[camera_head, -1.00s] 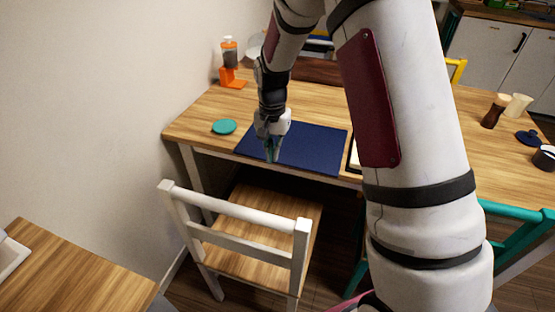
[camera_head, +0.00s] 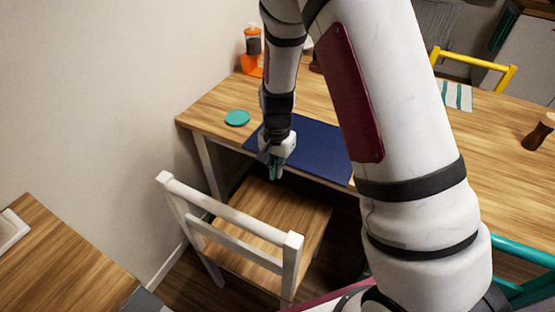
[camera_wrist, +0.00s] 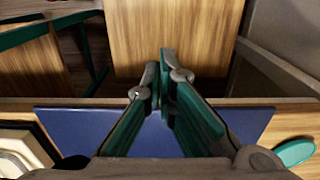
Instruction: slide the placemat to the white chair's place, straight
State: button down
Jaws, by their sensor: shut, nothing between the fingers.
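The dark blue placemat (camera_head: 325,148) lies flat on the wooden table, along its front edge, behind the white chair (camera_head: 225,215). In the wrist view the placemat (camera_wrist: 75,125) has its long edge about parallel to the table edge. My gripper (camera_head: 274,170) is shut and empty, pointing down at the placemat's front edge, left of its middle. In the wrist view my gripper's teal fingertips (camera_wrist: 167,72) overlap the table edge and the chair seat (camera_wrist: 150,40). I cannot tell whether they touch the placemat. My arm hides the placemat's right end in the head view.
A teal coaster (camera_head: 237,118) lies left of the placemat. An orange dispenser (camera_head: 252,52) stands at the back left by the wall. A pale stacked item (camera_wrist: 22,145) sits beside the placemat's other end. A teal chair (camera_head: 520,265) and a yellow chair (camera_head: 475,68) stand around the table.

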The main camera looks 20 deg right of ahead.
jog(key=shift+w+d+f, duration=0.45)
jog(key=shift+f, duration=0.25)
jog(key=shift+w+d+f, duration=0.5)
jog(key=shift+f, duration=0.15)
jog(key=shift+w+d+f, duration=0.45)
jog(key=shift+f, duration=0.25)
jog(key=shift+w+d+b, duration=0.5)
jog(key=shift+w+d, duration=0.2)
